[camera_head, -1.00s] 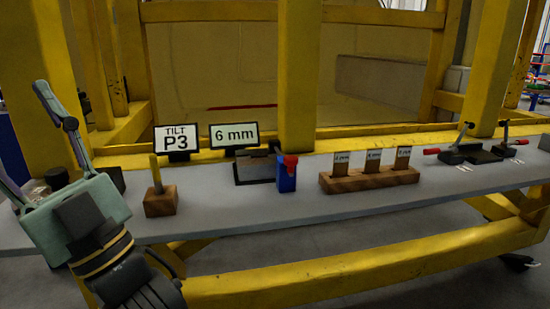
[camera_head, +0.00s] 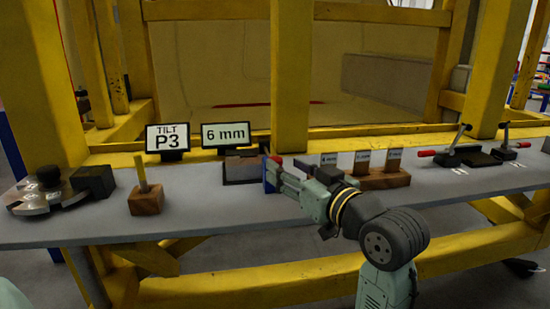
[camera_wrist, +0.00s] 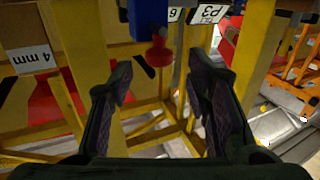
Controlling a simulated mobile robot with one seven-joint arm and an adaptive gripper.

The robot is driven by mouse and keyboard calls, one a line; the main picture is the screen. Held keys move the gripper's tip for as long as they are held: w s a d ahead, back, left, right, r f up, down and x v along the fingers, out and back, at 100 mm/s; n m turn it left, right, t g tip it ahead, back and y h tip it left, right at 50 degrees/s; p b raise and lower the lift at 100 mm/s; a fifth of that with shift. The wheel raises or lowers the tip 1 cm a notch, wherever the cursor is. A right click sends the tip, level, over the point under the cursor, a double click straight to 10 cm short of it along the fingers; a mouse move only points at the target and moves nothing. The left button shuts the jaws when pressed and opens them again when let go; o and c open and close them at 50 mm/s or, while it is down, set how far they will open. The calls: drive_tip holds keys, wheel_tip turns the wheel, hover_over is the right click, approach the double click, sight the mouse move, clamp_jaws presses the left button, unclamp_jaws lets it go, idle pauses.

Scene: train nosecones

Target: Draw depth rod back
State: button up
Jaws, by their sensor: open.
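A blue upright block (camera_head: 268,176) with a red knob (camera_head: 276,159) stands on the bench beside a dark fixture (camera_head: 244,169). I take these for the depth rod's holder and handle, but no bare rod shows. My gripper (camera_head: 287,172) is at the block's right side and partly covers it. In the wrist view the blue block (camera_wrist: 148,22) is at the top, with the red knob (camera_wrist: 159,52) hanging toward my gripper (camera_wrist: 162,78). The knob appears just beyond the open fingers, roughly in line with the gap. Nothing is held.
The wooden block with labelled gauges (camera_head: 378,177) stands close behind my wrist. Signs "TILT P3" (camera_head: 168,138) and "6 mm" (camera_head: 226,135) stand behind. A wooden block with a yellow peg (camera_head: 146,198) is at left; red-handled clamps (camera_head: 452,152) are at right. A yellow post (camera_head: 291,80) rises behind.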

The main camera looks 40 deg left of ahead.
sight(279, 163)
drive_tip(key=x, duration=0.5)
drive_tip(key=shift+w+a+p, duration=0.15)
drive_tip(key=shift+a+p, duration=0.05)
drive_tip(key=shift+p, duration=0.15)
drive_tip(key=shift+c, duration=0.5)
clamp_jaws()
